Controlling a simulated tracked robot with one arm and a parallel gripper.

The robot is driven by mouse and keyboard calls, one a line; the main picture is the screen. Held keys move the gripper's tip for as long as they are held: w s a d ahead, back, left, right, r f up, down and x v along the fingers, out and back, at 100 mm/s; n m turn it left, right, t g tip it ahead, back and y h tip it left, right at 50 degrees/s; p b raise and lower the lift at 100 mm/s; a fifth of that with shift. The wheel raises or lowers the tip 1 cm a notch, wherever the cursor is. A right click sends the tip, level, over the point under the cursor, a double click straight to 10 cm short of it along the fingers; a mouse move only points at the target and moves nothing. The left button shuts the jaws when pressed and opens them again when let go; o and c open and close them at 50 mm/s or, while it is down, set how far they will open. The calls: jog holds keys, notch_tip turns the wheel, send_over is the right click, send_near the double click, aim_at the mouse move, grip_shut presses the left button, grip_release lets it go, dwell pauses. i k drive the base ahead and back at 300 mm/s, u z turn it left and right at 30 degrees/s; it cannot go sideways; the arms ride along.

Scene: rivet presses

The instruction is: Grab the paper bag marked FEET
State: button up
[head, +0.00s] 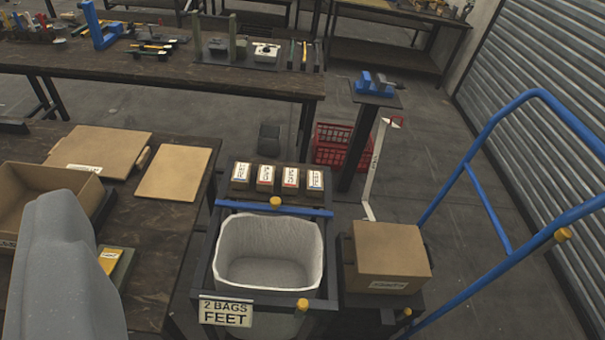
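An open-topped whitish bag (268,245) hangs in a dark metal frame at the lower middle. It looks empty inside, and its lower part is mostly hidden. A sign (226,311) reading "2 BAGS FEET" is on the frame's front left corner. A blue bar (274,209) with a yellow knob runs along the back of the frame, behind the bag's rim. A large grey rounded shape at the lower left looks like part of my own arm. No gripper fingers show.
Several small labelled boxes (265,178) stand behind the bag. A cardboard box (388,257) and a blue-handled cart (489,205) are on the right. A workbench (160,245) with an open carton (45,193) is on the left.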

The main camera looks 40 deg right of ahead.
aim_at(241, 172)
jog(key=z, duration=0.85)
jog(key=i, duration=1.05)
jog(key=u, duration=0.05)
